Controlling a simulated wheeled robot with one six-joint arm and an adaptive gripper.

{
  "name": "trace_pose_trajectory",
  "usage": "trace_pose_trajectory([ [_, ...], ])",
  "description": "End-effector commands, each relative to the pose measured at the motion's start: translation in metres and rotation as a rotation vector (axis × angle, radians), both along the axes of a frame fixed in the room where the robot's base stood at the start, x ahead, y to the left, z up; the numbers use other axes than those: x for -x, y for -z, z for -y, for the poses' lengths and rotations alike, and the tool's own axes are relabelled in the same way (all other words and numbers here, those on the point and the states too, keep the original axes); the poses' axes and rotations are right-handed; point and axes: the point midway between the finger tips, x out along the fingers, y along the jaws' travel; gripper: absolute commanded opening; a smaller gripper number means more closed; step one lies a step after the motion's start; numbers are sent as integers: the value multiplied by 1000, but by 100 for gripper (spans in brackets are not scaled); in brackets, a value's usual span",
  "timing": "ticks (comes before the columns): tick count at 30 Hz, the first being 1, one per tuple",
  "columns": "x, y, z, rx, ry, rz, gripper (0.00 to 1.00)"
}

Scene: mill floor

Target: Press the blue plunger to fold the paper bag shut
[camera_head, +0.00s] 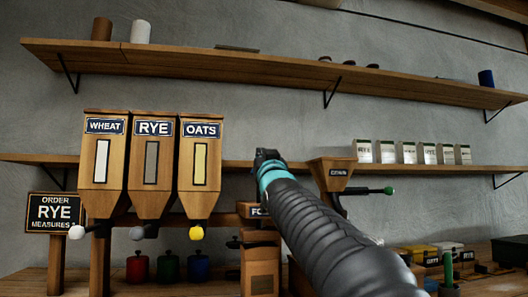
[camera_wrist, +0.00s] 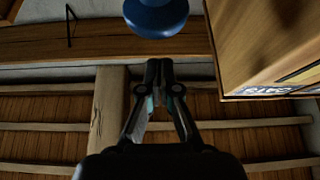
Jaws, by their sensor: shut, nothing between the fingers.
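My gripper (camera_head: 267,155) is shut and empty, raised in front of the wall just right of the OATS hopper. In the wrist view its fingertips (camera_wrist: 158,68) are together, and a round blue knob (camera_wrist: 155,16), apparently the plunger, shows just beyond them, apart from them. In the head view the plunger is not visible, probably behind my arm. A wooden station with a partly hidden label starting "FO" (camera_head: 252,211) stands below my gripper. A brown shape (camera_head: 262,283), perhaps the paper bag, is low in that station; whether its top is folded is unclear.
WHEAT (camera_head: 105,160), RYE (camera_head: 152,160) and OATS (camera_head: 201,160) hoppers stand left; the OATS one is close to my gripper. A small wooden hopper with a green-tipped lever (camera_head: 388,190) is at right. A long shelf (camera_head: 290,75) runs above.

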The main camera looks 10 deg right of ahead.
Motion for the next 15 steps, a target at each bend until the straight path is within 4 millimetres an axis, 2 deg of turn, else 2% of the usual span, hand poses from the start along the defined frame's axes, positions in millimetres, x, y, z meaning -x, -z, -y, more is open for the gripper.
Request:
trace_pose_trajectory([
  [7, -3, 23, 1, 0, 0, 1, 0],
  [15, -3, 28, 1, 0, 1, 3, 0],
])
